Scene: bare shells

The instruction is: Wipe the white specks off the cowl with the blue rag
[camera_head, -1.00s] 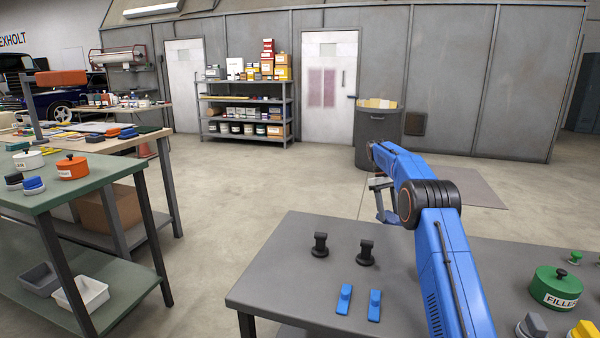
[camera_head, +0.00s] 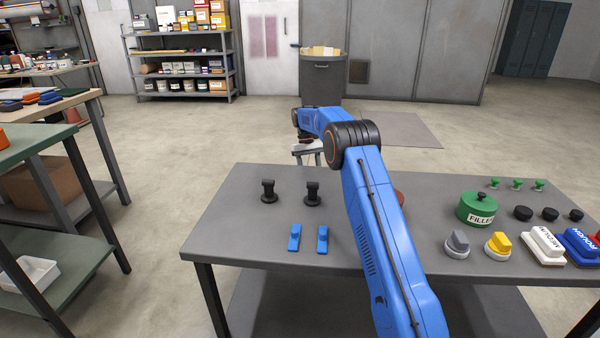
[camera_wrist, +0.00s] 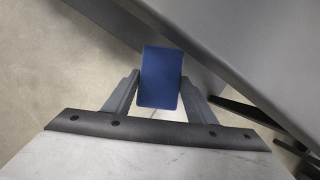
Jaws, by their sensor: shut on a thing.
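My gripper (camera_wrist: 160,82) is shut on the blue rag (camera_wrist: 160,78), which shows as a flat, dark blue rectangle between the two grey fingers in the wrist view. In the head view my gripper (camera_head: 308,150) is partly hidden by my own arm, beyond the far edge of the grey table, and the rag cannot be made out there. I cannot pick out the cowl or any white specks in either view.
The grey table (camera_head: 235,225) holds two black knobbed pieces (camera_head: 290,192), two small blue pieces (camera_head: 308,238), a green FILLER pot (camera_head: 478,209) and several blocks at right. A reddish thing is mostly hidden behind my arm. A green bench (camera_head: 75,215) stands left; open floor lies between.

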